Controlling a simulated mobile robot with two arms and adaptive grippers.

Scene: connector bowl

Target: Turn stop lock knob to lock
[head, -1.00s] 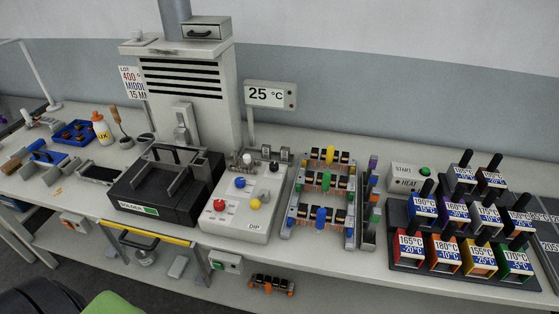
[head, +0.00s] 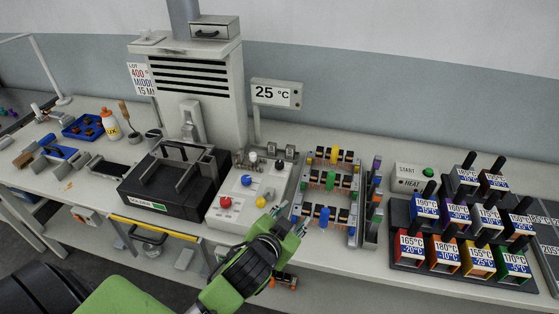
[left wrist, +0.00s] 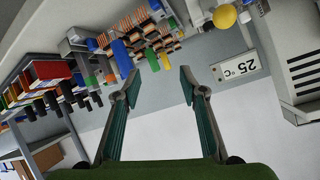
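The pale control box (head: 242,212) stands on the bench in the head view. It carries a red knob (head: 225,202), a blue knob (head: 246,180), a yellow knob (head: 260,202), a white knob (head: 252,157) and a dark knob (head: 278,165). I cannot tell which is the stop lock knob; no lock marking is readable. My left gripper (head: 288,219) is at the box's front right corner, apart from the knobs. In the left wrist view its fingers (left wrist: 160,74) are spread and empty. A yellow knob (left wrist: 225,16) shows at the top there. My right gripper is out of view.
A black solder unit (head: 150,185) stands left of the box. A rack of connector boards (head: 330,180) stands close on its right, near my left gripper. A temperature display (head: 276,94) reads 25 °C.

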